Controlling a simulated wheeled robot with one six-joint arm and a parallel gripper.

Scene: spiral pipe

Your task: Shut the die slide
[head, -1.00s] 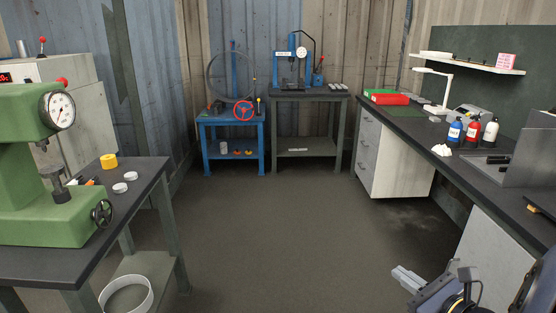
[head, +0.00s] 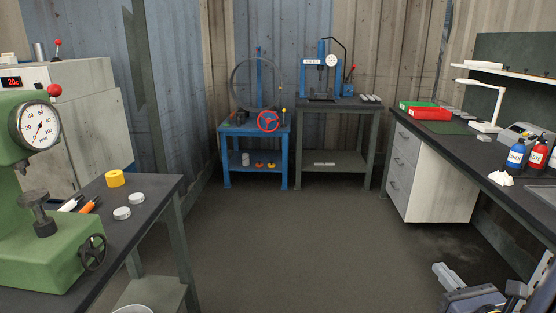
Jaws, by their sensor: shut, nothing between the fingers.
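I cannot make out the die slide for certain. A blue press (head: 322,70) with a round white gauge and a red-knobbed lever stands on the dark table at the back; any slide on it is too small to tell. My gripper (head: 443,272) is at the lower right, shut and empty, over the floor. It is far from the press and touches nothing that I can see.
A green machine (head: 40,250) with a dial stands on the left table. A blue stand (head: 285,160) with a red handwheel (head: 268,121) is left of the press. The right bench (head: 465,160) holds bottles and a red tray (head: 431,114). The middle floor is clear.

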